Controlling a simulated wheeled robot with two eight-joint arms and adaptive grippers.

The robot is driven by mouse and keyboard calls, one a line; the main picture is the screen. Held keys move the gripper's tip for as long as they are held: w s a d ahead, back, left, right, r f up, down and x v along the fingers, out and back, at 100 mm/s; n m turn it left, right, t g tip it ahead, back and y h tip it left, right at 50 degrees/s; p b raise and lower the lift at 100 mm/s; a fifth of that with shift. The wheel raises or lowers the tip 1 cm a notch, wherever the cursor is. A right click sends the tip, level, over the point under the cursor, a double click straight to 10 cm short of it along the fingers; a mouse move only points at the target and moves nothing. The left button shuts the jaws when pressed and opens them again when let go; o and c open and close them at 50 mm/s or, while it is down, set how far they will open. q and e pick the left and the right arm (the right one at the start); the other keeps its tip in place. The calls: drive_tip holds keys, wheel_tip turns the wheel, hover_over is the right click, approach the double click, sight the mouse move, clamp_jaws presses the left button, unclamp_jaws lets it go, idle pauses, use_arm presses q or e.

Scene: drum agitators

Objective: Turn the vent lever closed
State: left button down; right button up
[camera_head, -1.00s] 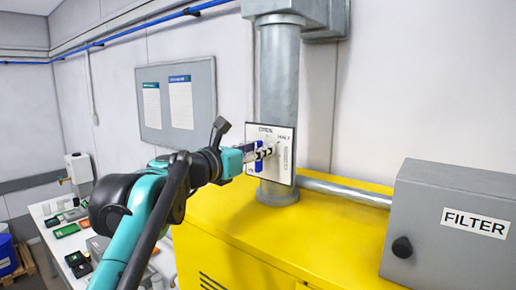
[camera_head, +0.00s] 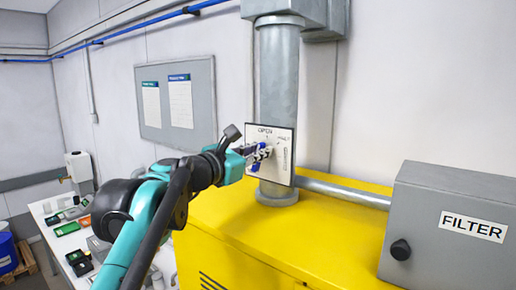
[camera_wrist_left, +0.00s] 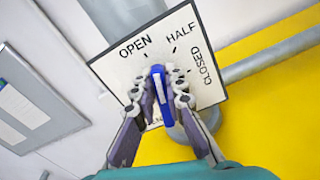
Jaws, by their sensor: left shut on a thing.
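The white vent plate (camera_head: 284,174) is mounted on the vertical grey duct (camera_head: 278,80). It also shows in the left wrist view (camera_wrist_left: 205,30), with OPEN, HALF and CLOSED printed around the lever. The blue vent lever (camera_wrist_left: 160,88) with a white stripe stands between my left fingers. My left gripper (camera_head: 260,157) reaches the plate from the left and is shut on the lever; in the wrist view its fingers (camera_wrist_left: 161,88) press both sides. The lever lies nearly upright in that view, its upper end toward the gap between OPEN and HALF. My right gripper is out of view.
A yellow machine housing (camera_head: 240,225) lies below the plate. A grey FILTER box (camera_head: 450,215) with a black knob stands at the right, and a horizontal pipe (camera_head: 345,191) runs toward it. A grey notice board (camera_head: 204,100) hangs behind my arm.

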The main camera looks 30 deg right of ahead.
use_arm(q)
drive_tip(key=m, duration=0.3)
drive_tip(key=shift+s+d+f+m+p, duration=0.1)
drive_tip(key=shift+s+m+p, duration=0.2)
drive_tip(key=shift+m, duration=0.1)
drive_tip(key=m, duration=0.4)
drive_tip(key=f+m, duration=0.1)
drive_tip(key=m, duration=0.2)
drive_tip(key=shift+s+d+p, duration=0.15)
drive_tip(key=shift+s+p, duration=0.15)
drive_tip(key=shift+f+m, duration=0.15)
drive_tip(key=shift+m, duration=0.8)
drive_tip(key=shift+f+m, duration=0.15)
drive_tip(key=shift+m, duration=0.8)
drive_tip(key=c, duration=1.6)
unclamp_jaws()
drive_tip(key=shift+d+f, duration=0.1)
drive_tip(key=shift+d, duration=0.05)
drive_tip(key=shift+o, duration=0.2)
drive_tip(key=v, duration=1.2)
